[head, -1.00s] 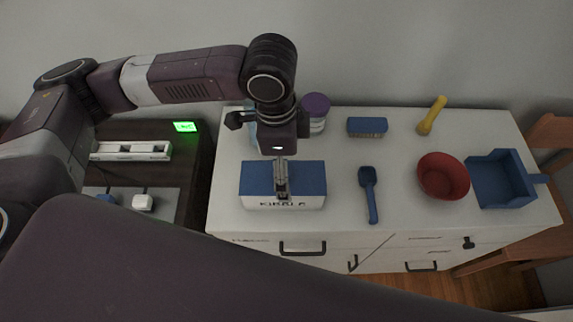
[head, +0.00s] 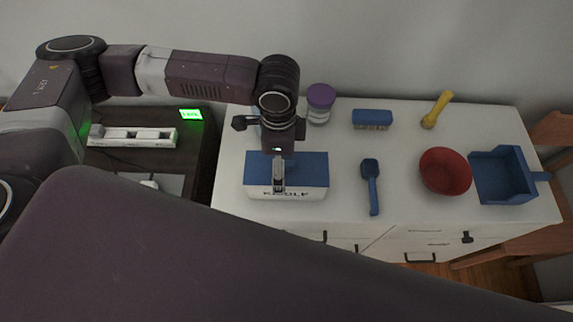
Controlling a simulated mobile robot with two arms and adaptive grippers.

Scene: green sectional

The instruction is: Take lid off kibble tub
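The kibble tub (head: 300,194) is a white box with dark lettering on its front, standing on the white cabinet top. Its blue lid (head: 312,170) lies on top of it. My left gripper (head: 279,188) comes down from above at the lid's front edge, left of its middle. Its fingers look close together there, but I cannot tell whether they grip the lid. My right gripper is not in view.
A blue scoop (head: 371,186), a red bowl (head: 445,171) and a blue dustpan (head: 502,176) stand to the right. A purple-lidded jar (head: 320,103), a blue brush (head: 372,118) and a yellow-handled tool (head: 437,110) are behind. The white top (head: 408,205) is clear between scoop and bowl.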

